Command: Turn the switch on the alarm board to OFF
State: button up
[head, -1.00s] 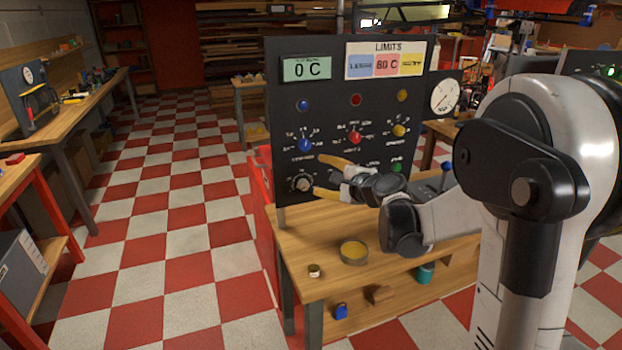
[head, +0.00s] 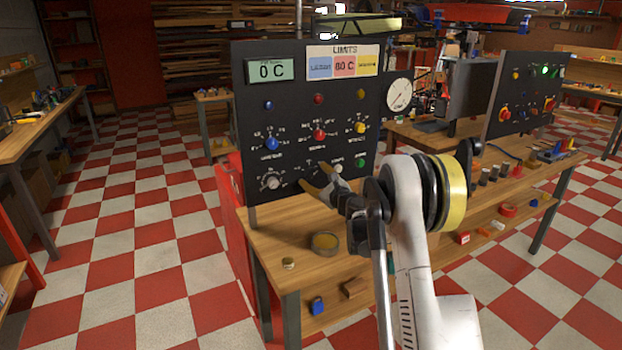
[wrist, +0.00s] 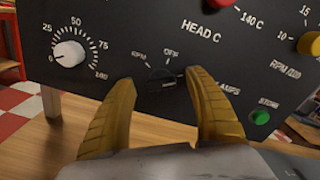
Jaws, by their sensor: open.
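The dark upright board (head: 240,130) is headed LIMITS and carries several knobs and lamps. In the wrist view, a small black switch (wrist: 161,82) sits low on this board (wrist: 120,30), under the words HEAD C. My gripper (wrist: 163,82) is open, with one yellow-brown finger on each side of the switch. I cannot tell whether either finger touches it. In the head view my gripper (head: 312,174) points at the lower part of the board, and the fingers hide the switch.
A white dial knob (wrist: 69,53) is left of my fingers and a green button (wrist: 260,117) is right of them. A round tin (head: 325,243) stands on the wooden bench (head: 285,222). A second dark board (head: 530,90) with a green light stands farther right.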

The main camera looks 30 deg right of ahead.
jog(key=shift+w, duration=1.15)
jog(key=shift+r, duration=0.1)
jog(key=c, duration=1.2)
jog(key=shift+n, duration=0.3)
jog(key=n, duration=0.5)
jog(key=shift+a, duration=0.2)
jog(key=n, duration=0.6)
jog(key=shift+f+p, duration=0.3)
jog(key=shift+f, duration=0.1)
